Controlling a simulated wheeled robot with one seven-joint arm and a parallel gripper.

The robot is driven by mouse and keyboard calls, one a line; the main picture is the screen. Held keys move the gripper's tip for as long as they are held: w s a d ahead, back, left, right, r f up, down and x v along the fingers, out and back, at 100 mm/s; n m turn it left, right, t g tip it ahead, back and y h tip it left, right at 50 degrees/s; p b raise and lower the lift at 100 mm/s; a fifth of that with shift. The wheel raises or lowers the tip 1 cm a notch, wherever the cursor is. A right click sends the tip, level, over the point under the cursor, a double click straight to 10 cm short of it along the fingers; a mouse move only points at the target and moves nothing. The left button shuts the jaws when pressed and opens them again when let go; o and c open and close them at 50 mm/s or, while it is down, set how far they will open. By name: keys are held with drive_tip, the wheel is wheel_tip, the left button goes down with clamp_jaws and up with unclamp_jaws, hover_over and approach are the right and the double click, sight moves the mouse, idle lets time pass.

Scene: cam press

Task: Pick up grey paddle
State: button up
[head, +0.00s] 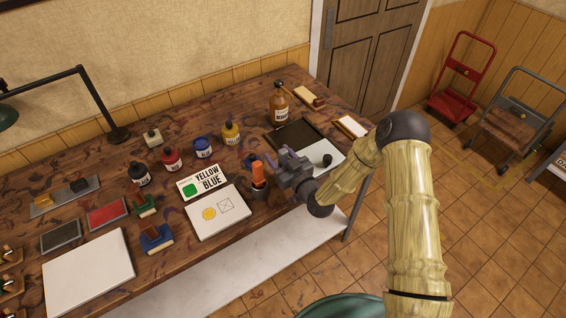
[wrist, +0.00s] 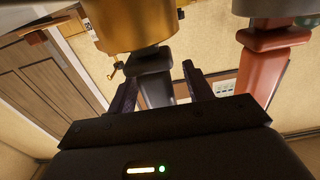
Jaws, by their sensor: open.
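In the wrist view the grey paddle (wrist: 156,88) stands between the two dark fingers of my gripper (wrist: 159,74). The fingers are apart, one on each side of it, with a gap visible on the right; contact on the left is unclear. A brass-coloured round part (wrist: 132,22) sits at its upper end. In the head view my gripper (head: 284,160) is at the table's right part, just right of an orange-red paddle (head: 257,172) in a dark cup (head: 259,188). The grey paddle cannot be told apart from my gripper there.
The orange-red paddle also stands close right of my gripper in the wrist view (wrist: 262,72). A white printed card (head: 218,213), a label sign (head: 202,181) and several ink bottles lie to the left. A brown bottle (head: 279,104) stands behind. A dark pad (head: 293,134) lies behind my gripper.

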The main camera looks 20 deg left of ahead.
drive_tip(key=shift+c, duration=0.4)
drive_tip(key=c, duration=1)
wheel_tip(320, 180, up, 10)
drive_tip(key=b, duration=0.2)
idle(0.4)
